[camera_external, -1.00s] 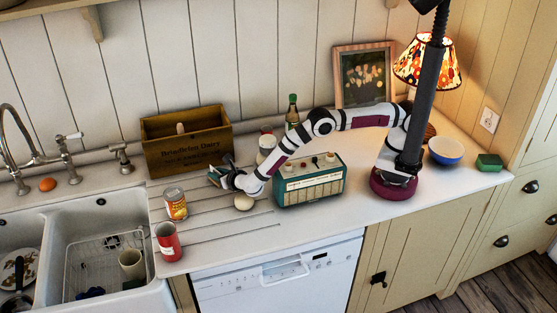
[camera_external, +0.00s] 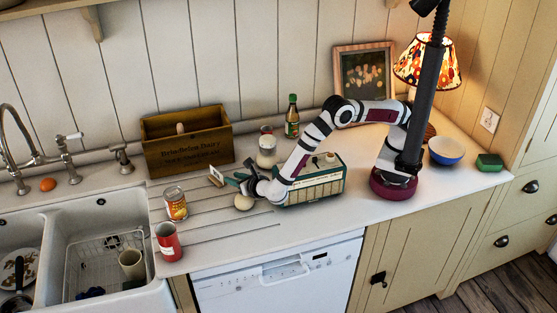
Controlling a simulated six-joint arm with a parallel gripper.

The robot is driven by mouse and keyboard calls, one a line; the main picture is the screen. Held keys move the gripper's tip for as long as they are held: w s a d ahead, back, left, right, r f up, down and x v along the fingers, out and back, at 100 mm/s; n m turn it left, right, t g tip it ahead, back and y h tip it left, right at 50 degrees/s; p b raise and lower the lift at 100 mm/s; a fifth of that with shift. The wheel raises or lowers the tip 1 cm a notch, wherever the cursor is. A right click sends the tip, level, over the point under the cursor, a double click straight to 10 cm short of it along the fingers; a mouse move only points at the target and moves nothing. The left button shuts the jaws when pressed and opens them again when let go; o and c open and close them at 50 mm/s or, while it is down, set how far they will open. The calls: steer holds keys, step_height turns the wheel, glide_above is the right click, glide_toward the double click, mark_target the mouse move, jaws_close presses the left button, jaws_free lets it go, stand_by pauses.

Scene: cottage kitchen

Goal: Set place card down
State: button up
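The place card (camera_external: 216,175) is a small pale card with a brownish edge. It stands upright on the white ribbed drainboard, in front of the wooden crate. My gripper (camera_external: 232,180) is just right of the card, low over the counter. Its teal fingers look spread, with nothing seen between them. A small gap seems to lie between fingertips and card, though at this size I cannot fully rule out contact.
A wooden crate (camera_external: 187,141) stands behind. A pale round object (camera_external: 244,202) lies below my gripper.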

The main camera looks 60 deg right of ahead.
steer(key=s+d+r+m+g+h, duration=0.1)
steer(key=s+d+r+m+g, duration=0.25)
steer(key=d+m, duration=0.4)
steer(key=s+d+r+m+g+h, duration=0.1)
steer(key=s+d+r+m+g, duration=0.3)
steer(key=d, duration=0.6)
steer(key=s+d+r+m+g, duration=0.2)
steer(key=d+r+m, duration=0.4)
steer(key=d, duration=0.2)
steer(key=s+d+r+m+g+y, duration=0.1)
steer(key=s+d+m+g+y, duration=0.15)
steer(key=s+m, duration=0.45)
steer(key=s+d+r+m+g+y, duration=0.1)
steer(key=s+d+r+m+y, duration=0.15)
steer(key=s+m, duration=0.4)
steer(key=s+a+m+y, duration=0.1)
steer(key=s+m+y, duration=0.1)
steer(key=s, duration=0.3)
steer(key=s+a+f+m+y, duration=0.1)
steer(key=s+a+m+y, duration=0.1)
steer(key=s+m, duration=0.2)
steer(key=shift+s+a+f, duration=0.15)
steer(key=shift+s+a, duration=0.15)
steer(key=shift+s, duration=0.55)
